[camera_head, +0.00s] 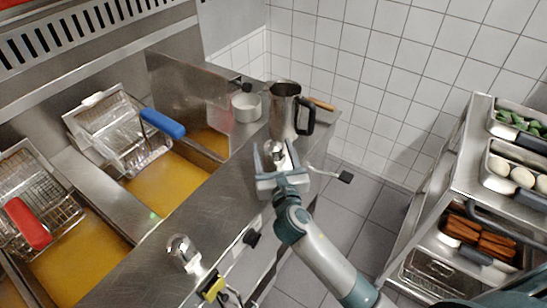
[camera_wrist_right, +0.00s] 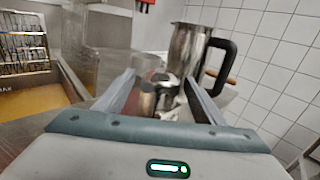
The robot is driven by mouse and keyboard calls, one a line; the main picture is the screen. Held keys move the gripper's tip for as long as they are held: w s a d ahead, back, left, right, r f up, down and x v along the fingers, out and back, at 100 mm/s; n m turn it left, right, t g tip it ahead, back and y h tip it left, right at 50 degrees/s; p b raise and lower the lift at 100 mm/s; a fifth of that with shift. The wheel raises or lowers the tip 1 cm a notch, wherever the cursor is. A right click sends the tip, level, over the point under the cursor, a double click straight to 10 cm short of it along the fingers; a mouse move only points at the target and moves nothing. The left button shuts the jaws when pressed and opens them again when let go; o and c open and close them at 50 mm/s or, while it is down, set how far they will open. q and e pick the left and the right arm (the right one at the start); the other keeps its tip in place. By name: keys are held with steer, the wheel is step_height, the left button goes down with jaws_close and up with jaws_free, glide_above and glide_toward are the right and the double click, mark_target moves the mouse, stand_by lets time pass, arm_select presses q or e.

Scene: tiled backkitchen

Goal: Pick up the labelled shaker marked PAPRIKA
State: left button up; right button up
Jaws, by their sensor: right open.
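A small silver shaker (camera_head: 275,147) stands on the steel counter beside the tall metal jug, between the fingers of my right gripper (camera_head: 274,155). The right gripper is open, its two fingers reaching past either side of the shaker without a visible grip. In the right wrist view, shiny metal shapes (camera_wrist_right: 166,88) show between the open fingers (camera_wrist_right: 160,80); they are blurred. A second silver shaker (camera_head: 183,252) stands nearer, at the counter's front part. No PAPRIKA label can be read on either shaker. My left gripper is out of view.
The tall metal jug (camera_head: 283,112) with a black handle stands just behind the gripper; it also shows in the wrist view (camera_wrist_right: 187,50). Fryers with baskets (camera_head: 122,135) lie left; a shelf rack (camera_head: 455,165) stands right.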

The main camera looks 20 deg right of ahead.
mark_target(276, 144)
steer(key=c, duration=1.2)
steer(key=shift+c, duration=0.2)
steer(key=shift+r, duration=0.1)
steer(key=shift+r, duration=0.55)
steer(key=r, duration=0.3)
steer(key=shift+s+d+r, duration=0.15)
steer(key=shift+s+d, duration=0.05)
steer(key=shift+d, duration=0.1)
steer(key=s+d+r+b, duration=0.1)
steer(key=s+d+r, duration=0.5)
steer(key=s+d, duration=0.1)
steer(key=shift+d+r, duration=0.25)
steer(key=shift+d, duration=0.5)
